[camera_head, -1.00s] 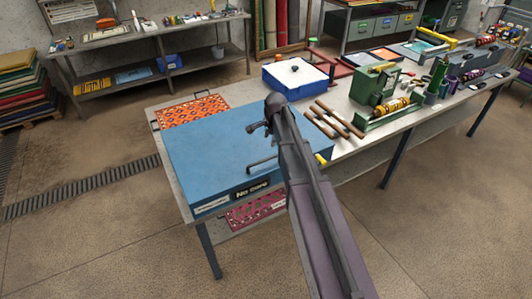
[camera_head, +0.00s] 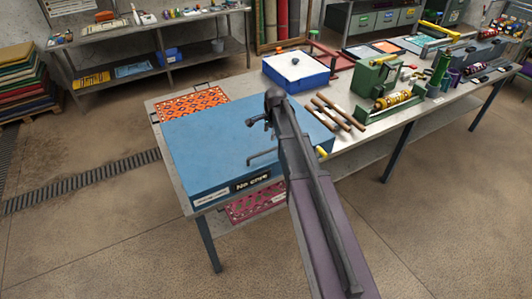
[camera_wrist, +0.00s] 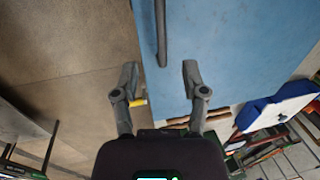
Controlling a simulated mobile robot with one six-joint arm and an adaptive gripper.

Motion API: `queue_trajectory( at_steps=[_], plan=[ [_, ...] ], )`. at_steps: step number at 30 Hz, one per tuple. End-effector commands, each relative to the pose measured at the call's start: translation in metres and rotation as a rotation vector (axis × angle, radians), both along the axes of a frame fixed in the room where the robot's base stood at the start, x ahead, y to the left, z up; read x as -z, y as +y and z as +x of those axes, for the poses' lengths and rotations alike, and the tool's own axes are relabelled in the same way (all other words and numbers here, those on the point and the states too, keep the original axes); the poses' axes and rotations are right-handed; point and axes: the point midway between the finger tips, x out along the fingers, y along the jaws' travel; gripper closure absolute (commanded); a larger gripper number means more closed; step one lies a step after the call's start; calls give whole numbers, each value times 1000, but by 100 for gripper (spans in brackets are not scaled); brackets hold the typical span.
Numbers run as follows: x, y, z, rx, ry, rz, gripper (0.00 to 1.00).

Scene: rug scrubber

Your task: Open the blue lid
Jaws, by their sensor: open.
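The blue lid (camera_head: 215,155) is a broad flat blue panel, lying closed on a box on the workbench, with labels on its front face. Its dark bar handle (camera_head: 262,156) is near the front right edge. In the wrist view the blue lid (camera_wrist: 235,45) fills the upper right, and the handle (camera_wrist: 161,32) runs along its left side. My gripper (camera_wrist: 160,72) is open and empty. The handle lies just ahead of the gap between the fingertips; no contact shows. In the head view my gripper (camera_head: 262,120) is above the lid, partly hidden by my arm.
An orange patterned mat (camera_head: 192,104) lies behind the lid. A blue-and-white box (camera_head: 296,70), wooden rods (camera_head: 338,112) and a green machine (camera_head: 375,82) stand to the right on the workbench (camera_head: 395,122). Floor in front of the bench is clear.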

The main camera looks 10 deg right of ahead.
Motion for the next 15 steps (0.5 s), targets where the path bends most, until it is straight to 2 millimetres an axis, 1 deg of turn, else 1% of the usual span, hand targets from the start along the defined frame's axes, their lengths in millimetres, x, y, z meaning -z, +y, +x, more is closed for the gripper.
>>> queue_trajectory(
  at_steps=[1,15],
  plan=[
    [8,0,1,0,0,0,43],
    [43,2,8,1,0,0,43]
  ],
)
